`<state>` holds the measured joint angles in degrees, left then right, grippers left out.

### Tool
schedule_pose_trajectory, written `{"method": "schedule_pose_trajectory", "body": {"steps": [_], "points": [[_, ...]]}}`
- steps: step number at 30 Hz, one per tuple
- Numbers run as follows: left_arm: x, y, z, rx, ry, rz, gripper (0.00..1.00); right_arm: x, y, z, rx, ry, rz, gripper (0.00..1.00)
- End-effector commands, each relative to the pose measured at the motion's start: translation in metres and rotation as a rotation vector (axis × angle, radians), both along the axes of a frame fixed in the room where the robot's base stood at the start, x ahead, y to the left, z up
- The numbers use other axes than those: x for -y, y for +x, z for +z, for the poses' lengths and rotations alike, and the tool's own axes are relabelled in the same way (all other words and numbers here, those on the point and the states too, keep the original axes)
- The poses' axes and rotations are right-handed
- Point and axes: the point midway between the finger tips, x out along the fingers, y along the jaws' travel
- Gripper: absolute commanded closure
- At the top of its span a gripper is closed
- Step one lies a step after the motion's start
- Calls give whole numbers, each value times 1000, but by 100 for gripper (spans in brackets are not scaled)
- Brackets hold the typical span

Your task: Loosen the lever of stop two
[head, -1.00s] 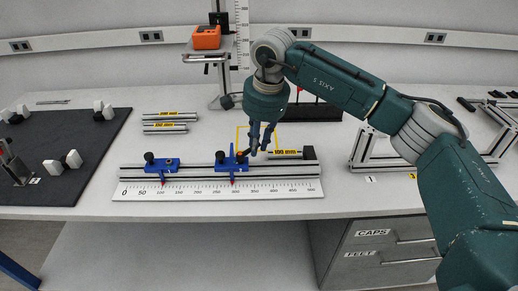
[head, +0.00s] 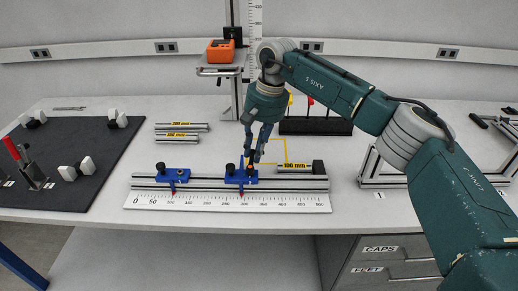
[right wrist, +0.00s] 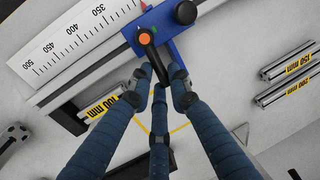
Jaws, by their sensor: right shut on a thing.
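Two blue stops sit on the slotted rail behind the white scale. Stop two (head: 234,178) is the right one, near the middle of the rail. Its black lever (right wrist: 153,60) with an orange pivot cap shows in the right wrist view, beside a round black knob (right wrist: 185,12) on the blue body. My right gripper (head: 254,156) reaches down to stop two from above; its blue fingers (right wrist: 160,82) are shut on the lever's free end, partly hiding it. Stop one (head: 172,176) stands to the left. My left gripper is not in view.
Two more labelled bars (head: 177,138) lie behind. A dark mat (head: 75,165) with clamps is at left. A black rack (head: 315,126) stands behind my gripper.

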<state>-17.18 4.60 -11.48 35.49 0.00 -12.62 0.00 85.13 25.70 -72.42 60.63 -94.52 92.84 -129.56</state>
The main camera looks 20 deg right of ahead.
Motion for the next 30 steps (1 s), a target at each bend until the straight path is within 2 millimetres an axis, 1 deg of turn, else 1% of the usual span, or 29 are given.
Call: {"method": "schedule_pose_trajectory", "body": {"steps": [1,6,12,26,27,29,30], "points": [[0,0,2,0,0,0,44,-2,3,4,7,4,25,100],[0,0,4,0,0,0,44,-6,4,3,7,3,101,100],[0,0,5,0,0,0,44,-8,5,3,8,3,146,100],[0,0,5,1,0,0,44,-9,5,2,7,3,157,100],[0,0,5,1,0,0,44,-9,5,2,7,3,157,78],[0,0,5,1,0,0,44,-9,4,2,6,3,157,66],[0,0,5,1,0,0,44,-8,4,2,5,3,157,62]]}}
